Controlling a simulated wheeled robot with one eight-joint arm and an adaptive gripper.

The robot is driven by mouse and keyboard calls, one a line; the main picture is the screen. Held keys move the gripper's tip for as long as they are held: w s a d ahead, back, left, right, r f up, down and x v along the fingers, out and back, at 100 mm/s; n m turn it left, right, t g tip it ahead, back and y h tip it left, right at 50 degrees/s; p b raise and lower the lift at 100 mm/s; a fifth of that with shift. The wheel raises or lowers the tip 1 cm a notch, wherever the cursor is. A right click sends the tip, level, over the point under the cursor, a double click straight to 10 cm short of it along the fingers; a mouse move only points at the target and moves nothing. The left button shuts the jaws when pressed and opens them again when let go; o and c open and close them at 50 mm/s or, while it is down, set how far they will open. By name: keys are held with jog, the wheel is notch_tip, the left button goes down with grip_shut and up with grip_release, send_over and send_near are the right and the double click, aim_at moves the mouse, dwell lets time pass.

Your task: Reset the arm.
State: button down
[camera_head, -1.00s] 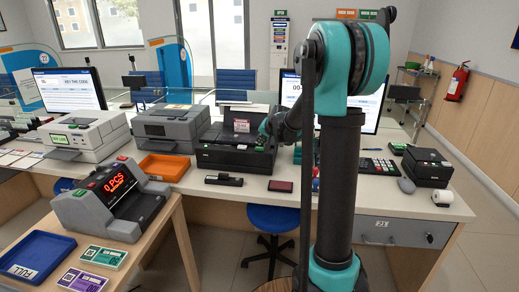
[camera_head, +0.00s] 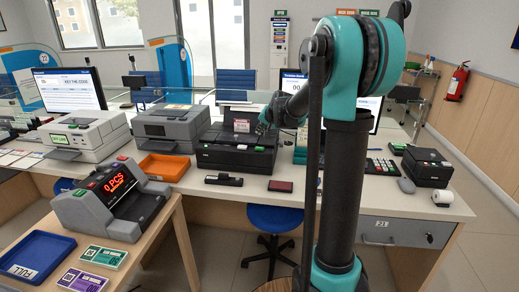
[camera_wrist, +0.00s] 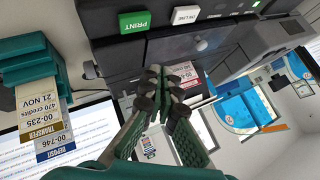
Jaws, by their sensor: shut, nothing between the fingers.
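My arm stands at the right of the head view, its upright link and teal elbow in front of the counter (camera_head: 222,196). The forearm reaches away behind the elbow, and my gripper (camera_head: 266,122) is small there, over the black printer (camera_head: 233,157). In the wrist view my gripper (camera_wrist: 160,88) is shut and empty, its fingertips close together. The printer's green PRINT button (camera_wrist: 138,21) and white ON LINE button (camera_wrist: 186,14) show at the top of that view. I cannot tell whether the fingers touch the printer.
A counting machine (camera_head: 112,197) reads 0 PCS on the side table, near a blue tray (camera_head: 38,254). An orange tray (camera_head: 164,167), a grey printer (camera_head: 172,126) and a small black device (camera_head: 427,165) stand on the counter. A blue stool (camera_head: 276,217) is below.

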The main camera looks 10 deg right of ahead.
dwell(0.3)
jog(key=s+d+f+n+g+h, duration=0.1)
jog(key=s+f, duration=0.4)
jog(key=s, duration=0.8)
jog(key=s+d+f+n+g+h, duration=0.1)
jog(key=s+f, duration=0.5)
jog(key=s, duration=0.8)
jog(key=s+d+f+n+g, duration=0.1)
jog(key=s+f, duration=0.5)
jog(key=s, duration=0.8)
jog(key=shift+d+f+n+g+h, duration=0.2)
jog(key=shift+d+n+g+h, duration=0.2)
jog(key=shift+n+g, duration=0.6)
jog(key=shift+w, duration=0.1)
